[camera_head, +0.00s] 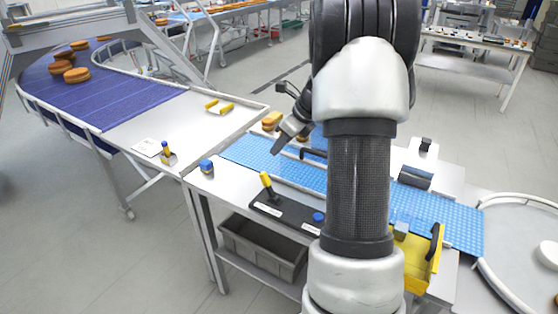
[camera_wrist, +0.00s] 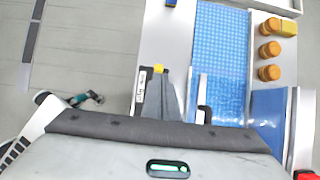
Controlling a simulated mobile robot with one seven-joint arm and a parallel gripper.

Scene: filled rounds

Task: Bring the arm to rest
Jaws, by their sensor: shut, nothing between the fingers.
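My arm rises through the middle of the head view and bends over the blue belt. In the wrist view the shut gripper (camera_wrist: 161,82) shows as a grey wedge over the table edge. A yellow-handled tool (camera_head: 267,184) stands on a black tray (camera_head: 272,210) below the gripper in the head view, apart from it. Its yellow end (camera_wrist: 159,68) shows just beyond the fingertips in the wrist view.
The blue belt (camera_head: 243,152) runs under my arm. A yellow stand (camera_head: 421,270) is close right of my arm. A grey bin (camera_head: 262,247) sits below. Floor at the left is free.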

